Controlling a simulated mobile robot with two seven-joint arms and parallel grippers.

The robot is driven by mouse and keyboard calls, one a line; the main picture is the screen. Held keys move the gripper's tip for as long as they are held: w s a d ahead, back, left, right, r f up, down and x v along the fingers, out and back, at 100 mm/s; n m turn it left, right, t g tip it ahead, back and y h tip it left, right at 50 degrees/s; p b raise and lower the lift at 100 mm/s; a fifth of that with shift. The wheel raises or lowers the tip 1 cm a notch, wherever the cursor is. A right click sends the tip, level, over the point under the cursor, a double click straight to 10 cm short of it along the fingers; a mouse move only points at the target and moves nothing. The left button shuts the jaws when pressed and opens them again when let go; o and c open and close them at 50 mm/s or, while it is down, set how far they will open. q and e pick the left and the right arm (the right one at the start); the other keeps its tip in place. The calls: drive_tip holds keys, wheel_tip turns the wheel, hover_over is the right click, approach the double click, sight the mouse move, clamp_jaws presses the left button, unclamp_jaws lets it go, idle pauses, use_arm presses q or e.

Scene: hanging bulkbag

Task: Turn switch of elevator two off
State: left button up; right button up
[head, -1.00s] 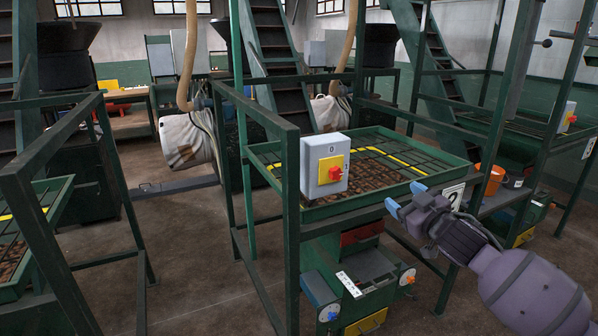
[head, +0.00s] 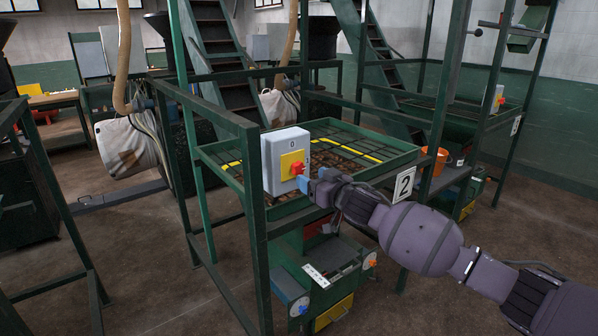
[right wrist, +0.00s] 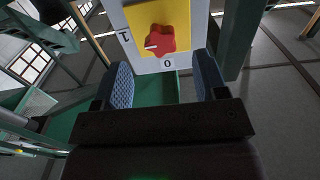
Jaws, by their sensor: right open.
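The switch of elevator two is a light grey box (head: 284,160) with a yellow plate and a red rotary knob (head: 297,168), on a green frame beside the tray marked 2. My right gripper (head: 308,181) is just to the right of the knob and slightly below it. In the right wrist view the red knob (right wrist: 160,40) is ahead, past the two blue-padded fingertips (right wrist: 165,82), which are apart with nothing between them. The knob's white mark points left towards the "I", and the "0" is at another side. My left gripper is not in view.
A green mesh-covered tray (head: 395,160) lies behind the switch, with a number 2 sign (head: 404,185). A green post (head: 257,230) stands just left of the box. An orange bucket (head: 434,160) is at the right.

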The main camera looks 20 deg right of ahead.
sight(300, 171)
drive_tip(key=shift+x, duration=3.1)
drive_tip(key=shift+c, duration=0.3)
drive_tip(key=c, duration=0.9)
drive_tip(key=shift+o, duration=0.2)
